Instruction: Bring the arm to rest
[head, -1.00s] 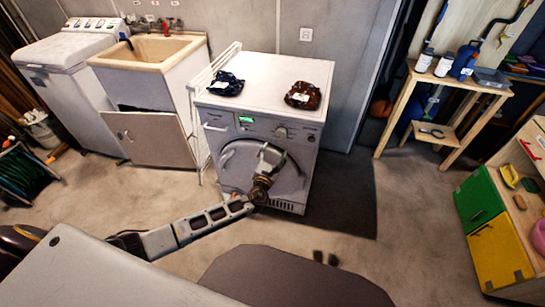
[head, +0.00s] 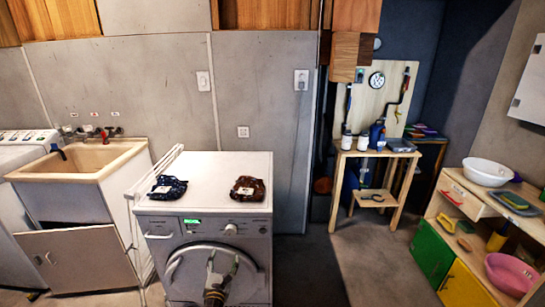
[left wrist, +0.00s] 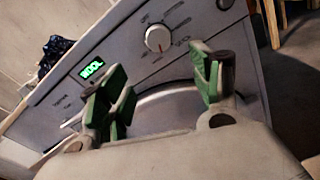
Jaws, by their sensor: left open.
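My left gripper (head: 222,268) is in front of the washing machine's (head: 262,228) round door in the head view. In the left wrist view its two green-padded fingers (left wrist: 160,90) are spread apart with nothing between them. Behind them are the machine's control panel, a round dial (left wrist: 158,38) and a green display (left wrist: 92,68) reading WOOL. I cannot tell whether the gripper touches the machine. Most of my left arm is below the head view's lower edge. My right gripper is not in view.
A dark blue patterned bundle (head: 167,188) and a brown one (head: 248,189) lie on the machine. A sink (head: 85,160) and a drying rack (head: 150,170) stand left. A wooden workbench (head: 375,152) and a shelf with bowls (head: 470,205) stand right. Floor between is clear.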

